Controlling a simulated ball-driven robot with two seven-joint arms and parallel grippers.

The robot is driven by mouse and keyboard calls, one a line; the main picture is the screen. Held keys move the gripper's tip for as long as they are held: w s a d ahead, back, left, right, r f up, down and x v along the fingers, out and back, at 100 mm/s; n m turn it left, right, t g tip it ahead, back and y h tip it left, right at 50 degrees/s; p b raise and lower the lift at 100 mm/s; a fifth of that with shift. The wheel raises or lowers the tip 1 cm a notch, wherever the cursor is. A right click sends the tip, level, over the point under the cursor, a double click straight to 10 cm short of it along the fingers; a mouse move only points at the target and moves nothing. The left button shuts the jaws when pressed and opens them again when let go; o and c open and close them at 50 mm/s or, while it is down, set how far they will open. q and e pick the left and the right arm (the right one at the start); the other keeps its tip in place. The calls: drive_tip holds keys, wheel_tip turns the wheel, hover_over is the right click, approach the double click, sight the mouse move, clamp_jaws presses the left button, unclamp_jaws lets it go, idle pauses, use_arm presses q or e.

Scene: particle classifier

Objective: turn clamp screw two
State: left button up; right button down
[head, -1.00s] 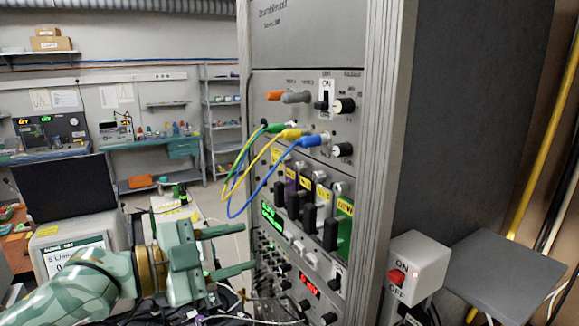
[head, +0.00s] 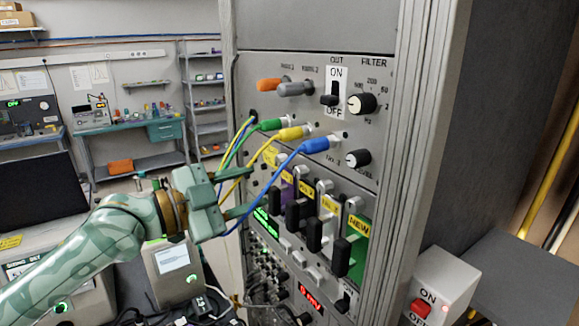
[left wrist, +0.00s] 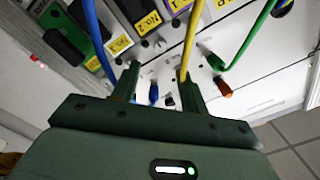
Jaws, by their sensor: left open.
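The rack front (head: 300,105) carries a row of cards with yellow labels. The No. 2 label (head: 306,189) shows in the head view, with a silver clamp part (head: 304,170) above it; I take this as clamp screw two. The No. 2 label also shows in the left wrist view (left wrist: 148,22), with a small dark screw head (left wrist: 160,42) near it. My left gripper (head: 249,190) is open and empty, left of the cards, fingers pointing at the rack. In the left wrist view its fingertips (left wrist: 158,70) stand apart below the labels. My right gripper is out of view.
Blue (head: 275,180), yellow and green cables loop in front of the rack close to my left gripper. Black handles (head: 313,232) stick out below the labels. A white ON/OFF switch box (head: 445,280) stands at the lower right.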

sight(297, 173)
use_arm(q)
drive_tip(key=p+x, duration=0.1)
drive_tip(key=x, duration=0.7)
drive_tip(key=shift+w+d+p, duration=0.2)
drive_tip(key=shift+p, duration=0.1)
drive_tip(key=shift+w+d+f, duration=0.15)
drive_tip(key=shift+w+d, duration=0.15)
drive_tip(key=shift+d, duration=0.05)
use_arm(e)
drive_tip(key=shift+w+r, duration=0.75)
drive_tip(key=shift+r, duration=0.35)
use_arm(q)
clamp_jaws()
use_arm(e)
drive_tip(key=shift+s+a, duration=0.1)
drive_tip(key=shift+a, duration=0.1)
